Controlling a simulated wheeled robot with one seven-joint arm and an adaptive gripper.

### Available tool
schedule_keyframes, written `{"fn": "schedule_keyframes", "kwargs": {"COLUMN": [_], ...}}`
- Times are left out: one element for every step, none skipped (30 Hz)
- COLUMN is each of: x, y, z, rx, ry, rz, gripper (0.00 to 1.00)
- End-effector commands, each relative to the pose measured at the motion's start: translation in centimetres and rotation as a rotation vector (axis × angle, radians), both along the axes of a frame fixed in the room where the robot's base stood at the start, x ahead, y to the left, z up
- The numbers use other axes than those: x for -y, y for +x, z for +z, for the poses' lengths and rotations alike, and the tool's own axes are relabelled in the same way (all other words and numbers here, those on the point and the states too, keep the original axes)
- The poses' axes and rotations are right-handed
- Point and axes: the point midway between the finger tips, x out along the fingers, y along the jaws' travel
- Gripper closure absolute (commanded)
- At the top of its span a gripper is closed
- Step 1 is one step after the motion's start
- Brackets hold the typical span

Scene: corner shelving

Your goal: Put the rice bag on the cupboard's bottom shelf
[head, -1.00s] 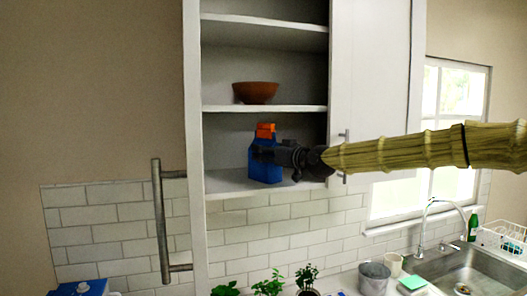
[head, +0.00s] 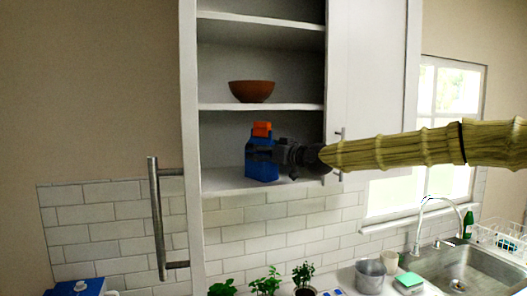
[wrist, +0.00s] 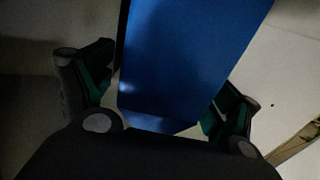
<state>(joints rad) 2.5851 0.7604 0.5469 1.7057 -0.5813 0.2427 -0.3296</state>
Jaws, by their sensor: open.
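The rice bag (head: 262,168) is a blue block-shaped pack with an orange top. It stands upright on the cupboard's bottom shelf (head: 222,186), near the front. In the wrist view the blue bag (wrist: 190,60) fills the middle, between the two fingers. My gripper (head: 272,150) is at the bag's right side in the head view, inside the bottom compartment. In the wrist view my gripper (wrist: 155,95) is open, with a finger on each side of the bag and gaps visible beside it. The gripper hides part of the bag's upper right side in the head view.
A brown bowl (head: 251,91) sits on the shelf above (head: 215,106). The right cupboard door (head: 370,90) is closed behind my arm. The left door's bar handle (head: 158,220) stands out at the left. Plants and a metal bucket (head: 370,275) stand below.

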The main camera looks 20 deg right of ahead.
Motion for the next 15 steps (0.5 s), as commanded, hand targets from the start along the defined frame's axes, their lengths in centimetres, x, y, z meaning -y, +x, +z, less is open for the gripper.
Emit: {"fn": "schedule_keyframes", "kwargs": {"x": [0.1, 0.2, 0.3, 0.4, 0.5, 0.7, 0.9, 1.0, 1.2, 1.3, 1.5, 1.6, 1.7, 1.9, 2.0], "y": [-0.3, -0.4, -0.7, -1.0, -1.3, -1.6, -1.9, -2.2, -2.6, -2.9, -3.2, -3.6, -3.9, -4.2, -4.6], "z": [-0.1, -0.2, -0.2, -0.1, -0.1, -0.2, -0.2, -0.2, -0.3, -0.2, -0.1, -0.1, -0.2, -0.2, -0.2], "rx": [0.001, 0.001, 0.001, 0.002, 0.003, 0.003, 0.003, 0.003, 0.002, 0.002, 0.003, 0.003, 0.002, 0.001, 0.002], "ry": [0.0, 0.0, 0.0, 0.001, 0.0, 0.001, 0.001, 0.001, 0.001, 0.001, 0.001, 0.0, 0.001, -0.001, 0.001], "rz": [0.0, 0.0, 0.0, 0.0, 0.0, 0.0, -0.001, -0.001, 0.0, 0.0, 0.0, 0.0, 0.0, 0.0, 0.0], "gripper": [0.11, 0.11, 0.11, 0.11, 0.11, 0.11, 0.11, 0.11, 0.11, 0.11, 0.11, 0.11, 0.11, 0.11, 0.11]}}
